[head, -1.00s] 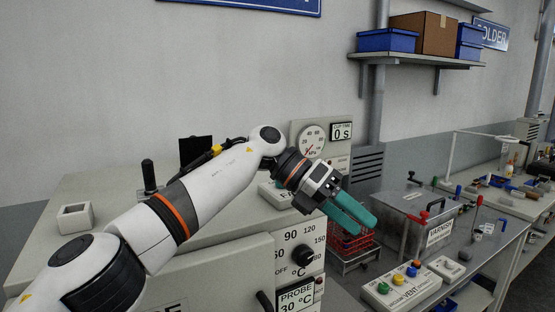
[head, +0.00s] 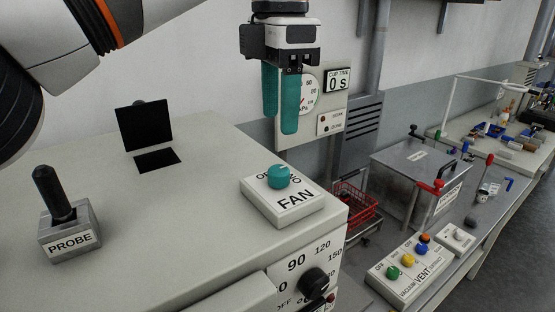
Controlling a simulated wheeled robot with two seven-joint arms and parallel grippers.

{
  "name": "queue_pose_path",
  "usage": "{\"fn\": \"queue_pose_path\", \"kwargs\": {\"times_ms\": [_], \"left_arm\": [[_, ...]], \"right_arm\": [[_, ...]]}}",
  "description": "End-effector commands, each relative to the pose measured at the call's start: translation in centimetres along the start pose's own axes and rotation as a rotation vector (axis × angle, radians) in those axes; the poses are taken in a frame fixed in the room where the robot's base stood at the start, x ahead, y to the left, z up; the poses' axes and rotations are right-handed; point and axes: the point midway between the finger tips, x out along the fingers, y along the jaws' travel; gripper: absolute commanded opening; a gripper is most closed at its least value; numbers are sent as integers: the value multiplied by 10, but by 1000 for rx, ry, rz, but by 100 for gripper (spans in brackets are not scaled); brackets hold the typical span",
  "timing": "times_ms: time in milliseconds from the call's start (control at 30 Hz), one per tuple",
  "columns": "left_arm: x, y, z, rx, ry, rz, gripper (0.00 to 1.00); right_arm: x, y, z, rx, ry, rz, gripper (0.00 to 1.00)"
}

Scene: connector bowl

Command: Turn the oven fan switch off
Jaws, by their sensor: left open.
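The fan switch (head: 284,196) is a white box labelled FAN on top of the oven (head: 190,247), near its right edge. A teal round knob (head: 279,176) sits on it, with small lettering partly hidden behind the knob; I cannot read which setting it points to. My left gripper (head: 279,125) hangs pointing down, above and apart from the knob, its two teal fingers open with nothing between them. My right gripper is not in view.
A probe block (head: 70,240) with a black upright handle stands at the oven top's left. A black flap (head: 145,127) stands raised behind an opening. A temperature dial (head: 314,281) is on the oven front. A red wire basket (head: 354,203) and a vent switch box (head: 408,270) lie right.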

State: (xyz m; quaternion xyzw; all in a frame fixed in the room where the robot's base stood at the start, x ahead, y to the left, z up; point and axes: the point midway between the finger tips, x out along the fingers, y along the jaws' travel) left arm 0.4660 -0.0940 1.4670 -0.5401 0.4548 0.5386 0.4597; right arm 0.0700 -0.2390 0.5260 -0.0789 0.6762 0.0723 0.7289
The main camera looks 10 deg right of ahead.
Motion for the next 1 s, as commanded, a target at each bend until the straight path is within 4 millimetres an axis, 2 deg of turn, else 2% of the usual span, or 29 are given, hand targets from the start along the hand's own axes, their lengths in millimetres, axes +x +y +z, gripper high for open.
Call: {"fn": "queue_pose_path", "kwargs": {"times_ms": [33,167,400,600,867,1000], "left_arm": [[12,-1,1,0,-2,3,52],[38,0,1,2,-2,5,52],[75,0,0,-1,1,5,52],[88,0,0,0,3,3,52],[89,0,0,-1,3,3,52],[89,0,0,-1,3,3,29]], "right_arm": [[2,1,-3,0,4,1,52],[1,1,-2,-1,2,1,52],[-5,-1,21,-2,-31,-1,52],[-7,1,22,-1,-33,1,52],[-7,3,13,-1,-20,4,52],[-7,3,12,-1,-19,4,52]]}}
